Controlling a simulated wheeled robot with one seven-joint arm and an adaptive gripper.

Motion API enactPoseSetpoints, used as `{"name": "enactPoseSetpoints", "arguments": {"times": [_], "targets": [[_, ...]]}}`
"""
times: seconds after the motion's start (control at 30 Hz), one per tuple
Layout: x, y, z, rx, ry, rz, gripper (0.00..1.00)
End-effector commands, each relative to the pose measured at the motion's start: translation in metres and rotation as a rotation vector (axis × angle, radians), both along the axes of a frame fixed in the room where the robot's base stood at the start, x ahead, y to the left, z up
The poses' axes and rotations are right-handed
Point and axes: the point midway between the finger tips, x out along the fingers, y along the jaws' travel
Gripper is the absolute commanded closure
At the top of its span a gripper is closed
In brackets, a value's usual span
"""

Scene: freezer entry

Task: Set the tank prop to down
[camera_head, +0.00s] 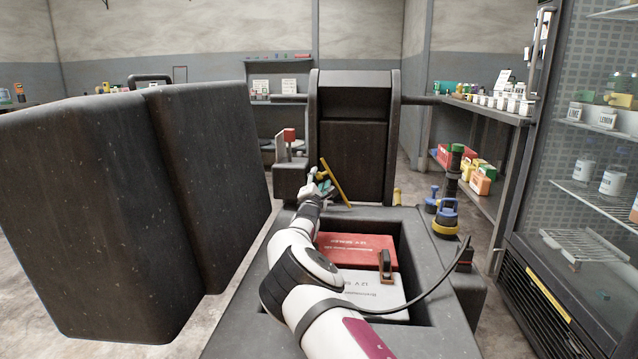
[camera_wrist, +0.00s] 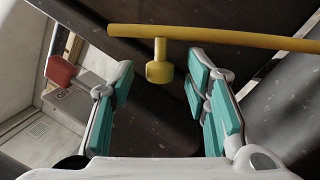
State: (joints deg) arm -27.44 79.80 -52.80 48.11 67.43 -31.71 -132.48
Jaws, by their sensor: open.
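A yellow bar (camera_head: 336,182), apparently the tank prop, stands tilted in front of the dark upright panel, its top leaning left in the head view. In the wrist view the yellow bar (camera_wrist: 220,37) crosses the top, with a short yellow stem and knob (camera_wrist: 158,70) hanging from it. My gripper (camera_head: 322,184) is at the bar's left side in the head view. In the wrist view my gripper (camera_wrist: 162,82) is open, with teal pads on both sides of the knob and a gap to each. The bar's lower end is not clear.
The open bay (camera_head: 424,300) below my arm holds a red battery (camera_head: 370,247) and a white battery (camera_head: 385,292). A dark upright panel (camera_head: 352,140) rises behind. A large dark cover (camera_head: 215,190) stands left. A red-topped lever (camera_head: 290,134) is near my gripper's left. A glass-door cabinet is right.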

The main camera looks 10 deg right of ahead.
Motion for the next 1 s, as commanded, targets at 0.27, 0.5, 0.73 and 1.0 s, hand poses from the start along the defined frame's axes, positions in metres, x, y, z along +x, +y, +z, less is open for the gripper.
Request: {"name": "enactPoseSetpoints", "arguments": {"times": [0.27, 0.5, 0.73, 1.0], "targets": [[0.0035, -0.0015, 0.0009, -0.001, 0.000, 0.000, 0.57], [0.0033, -0.0013, 0.0009, 0.000, 0.000, 0.000, 0.82], [0.0032, -0.0013, 0.0009, 0.000, 0.000, 0.000, 1.00], [0.0028, -0.0037, 0.0057, 0.036, -0.009, 0.000, 1.00]]}}
